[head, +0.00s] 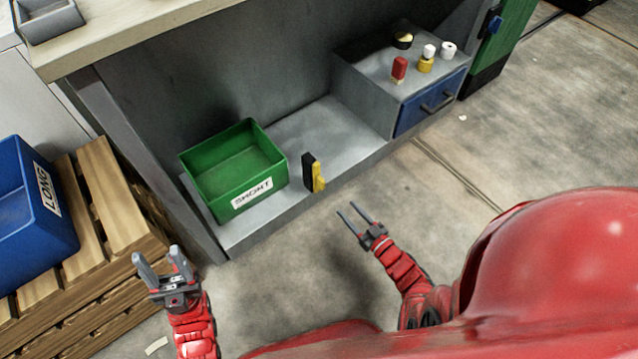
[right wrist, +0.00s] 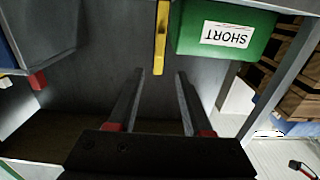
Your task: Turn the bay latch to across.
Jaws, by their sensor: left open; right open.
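The bay latch (head: 314,174) is a black block with a yellow handle on the front edge of the bay shelf, just right of the green bin. The yellow handle stands upright in the head view. In the right wrist view the yellow handle (right wrist: 160,40) shows as a narrow strip at top centre, beyond the fingertips. My right gripper (head: 355,217) is open and empty, a short way in front of and below the latch, apart from it. It also shows in the right wrist view (right wrist: 160,80). My left gripper (head: 163,258) is open and empty, at lower left, far from the latch.
A green bin (head: 262,191) labelled SHORT stands on the shelf (head: 335,130) left of the latch. A grey unit with a blue drawer (head: 430,103) stands at right, with several small items on top. A blue bin (head: 30,220) sits on a wooden pallet (head: 112,215) at left.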

